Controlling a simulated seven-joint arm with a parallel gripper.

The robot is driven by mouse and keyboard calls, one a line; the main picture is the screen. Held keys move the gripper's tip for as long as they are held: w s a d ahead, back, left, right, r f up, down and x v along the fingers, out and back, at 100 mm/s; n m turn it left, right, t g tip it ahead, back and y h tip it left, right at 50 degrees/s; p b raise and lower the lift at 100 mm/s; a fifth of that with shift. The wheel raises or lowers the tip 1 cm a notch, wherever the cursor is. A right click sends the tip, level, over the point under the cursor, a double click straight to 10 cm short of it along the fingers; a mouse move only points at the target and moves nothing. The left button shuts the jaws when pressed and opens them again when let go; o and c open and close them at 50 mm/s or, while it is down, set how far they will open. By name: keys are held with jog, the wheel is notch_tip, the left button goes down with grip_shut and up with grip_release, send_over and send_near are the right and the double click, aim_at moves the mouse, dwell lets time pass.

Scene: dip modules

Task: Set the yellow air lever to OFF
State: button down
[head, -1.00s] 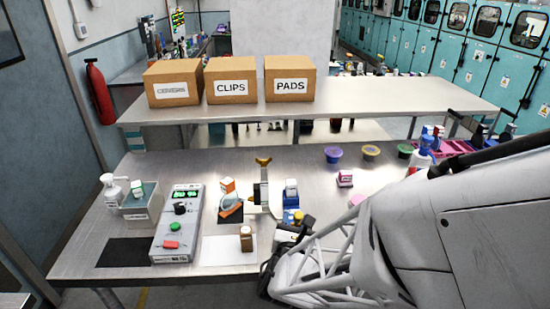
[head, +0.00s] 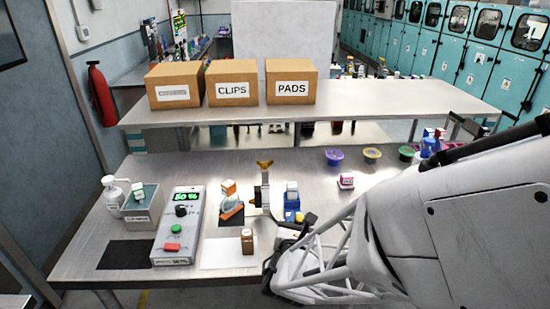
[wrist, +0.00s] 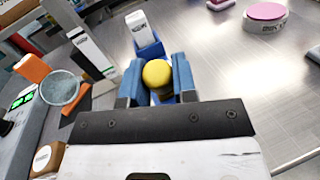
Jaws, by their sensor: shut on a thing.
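A yellow rounded knob (wrist: 157,73) sits between the fingers of my gripper (wrist: 157,88) in the wrist view, with a finger on each side of it. It rises close to a blue unit (wrist: 149,48) with a white labelled block on top. In the head view the yellow knob (head: 311,218) shows at the right of the blue unit (head: 292,204), and my gripper is mostly hidden by the arm. The knob's lower part and any ON or OFF marking are hidden or too small to read. A separate yellow handle (head: 264,163) tops a metal post left of the blue unit.
A grey control box (head: 178,238) with a green display stands at left. An orange item (head: 232,208) and a small brown block (head: 247,240) are near the post. A pink-and-white block (head: 346,181) and round tubs (head: 372,153) lie right. The bench (head: 140,170) is clear at back left.

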dwell(0.4)
jog(key=shift+w+r+n+g, duration=0.3)
jog(key=shift+w+g, duration=0.2)
jog(key=shift+g, duration=0.5)
jog(key=g, duration=0.1)
jog(key=w+g+y, duration=0.1)
jog(key=shift+w+n+g, duration=0.25)
jog(key=shift+n+g, duration=0.05)
jog(key=shift+g, duration=0.1)
jog(key=shift+w+f+n+g, duration=0.15)
jog(key=shift+w+g, duration=0.25)
jog(key=shift+g, duration=0.35)
jog(key=shift+w+n+g, duration=0.1)
jog(key=shift+w+g, duration=0.25)
jog(key=shift+g, duration=0.35)
jog(key=shift+w+f+n+g, duration=0.15)
jog(key=shift+w+g, duration=0.25)
jog(key=shift+g, duration=0.35)
jog(key=shift+w+g, duration=0.15)
jog(key=shift+g, duration=0.15)
jog(key=c, duration=0.9)
grip_release()
jog(key=shift+r, duration=0.1)
